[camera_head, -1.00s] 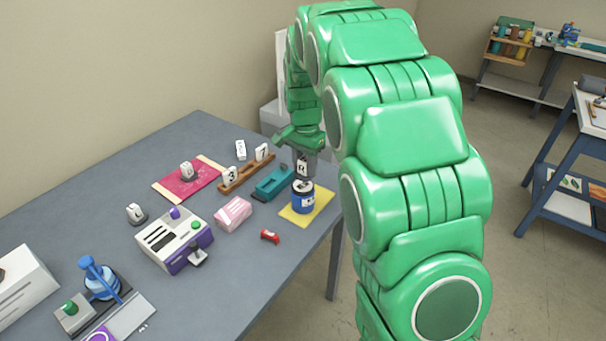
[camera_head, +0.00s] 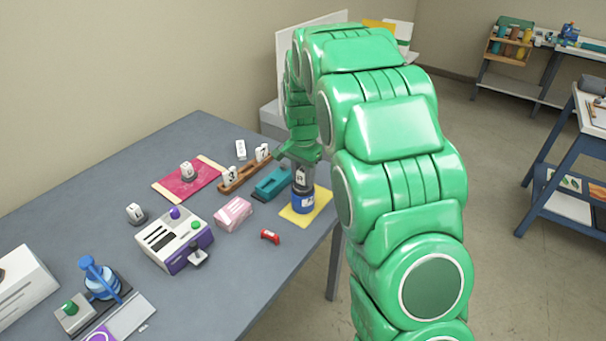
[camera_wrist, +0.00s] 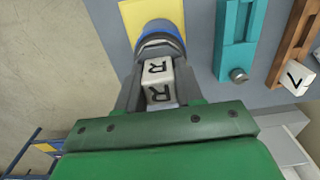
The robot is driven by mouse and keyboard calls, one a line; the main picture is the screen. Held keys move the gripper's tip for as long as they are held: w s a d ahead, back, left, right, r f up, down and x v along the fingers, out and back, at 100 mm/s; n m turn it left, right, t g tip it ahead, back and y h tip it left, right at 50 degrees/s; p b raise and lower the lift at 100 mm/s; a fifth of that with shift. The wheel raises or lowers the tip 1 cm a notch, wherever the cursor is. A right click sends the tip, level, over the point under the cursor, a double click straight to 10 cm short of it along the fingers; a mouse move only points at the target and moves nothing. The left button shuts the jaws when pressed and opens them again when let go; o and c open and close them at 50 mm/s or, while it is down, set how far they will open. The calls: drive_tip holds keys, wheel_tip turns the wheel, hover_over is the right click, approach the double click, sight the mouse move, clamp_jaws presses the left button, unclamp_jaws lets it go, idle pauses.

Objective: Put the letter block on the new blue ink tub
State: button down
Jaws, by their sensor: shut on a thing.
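The blue ink tub (camera_head: 303,203) stands upright on a yellow sheet near the table's right edge; its rim also shows in the wrist view (camera_wrist: 161,39). My gripper (camera_head: 300,176) is directly above the tub, pointing down. It is shut on a white letter block marked R (camera_head: 300,176), which shows between the fingers in the wrist view (camera_wrist: 158,70). The block's lower end is at the tub's top. I cannot tell whether it touches or is slightly apart, since the fingers hide part of the joint.
A teal stapler-like tool (camera_head: 273,182) lies left of the tub, beside a wooden rack (camera_head: 240,176) with number blocks. A pink box (camera_head: 233,213) and a small red item (camera_head: 270,236) lie nearer. A purple-and-white machine (camera_head: 175,240) stands farther left. Bare table lies in front.

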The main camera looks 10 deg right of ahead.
sight(303, 170)
drive_tip(key=shift+f, duration=0.15)
drive_tip(key=c, duration=0.7)
unclamp_jaws()
wheel_tip(303, 170, up, 12)
drive_tip(key=s+d+r+n, duration=0.1)
drive_tip(key=s+r+n, duration=0.15)
drive_tip(key=s, duration=0.85)
drive_tip(key=s+n, duration=0.2)
drive_tip(key=s, duration=0.9)
drive_tip(key=s+d+f+n+g, duration=0.1)
drive_tip(key=s+n, duration=0.1)
drive_tip(key=s, duration=0.9)
drive_tip(key=s+f+n, duration=0.1)
drive_tip(key=s+n, duration=0.1)
drive_tip(key=s, duration=1)
drive_tip(key=shift+s+d+n+g, duration=0.1)
drive_tip(key=shift+d+n+g, duration=0.15)
drive_tip(key=shift+g, duration=0.15)
drive_tip(key=shift+a, duration=0.1)
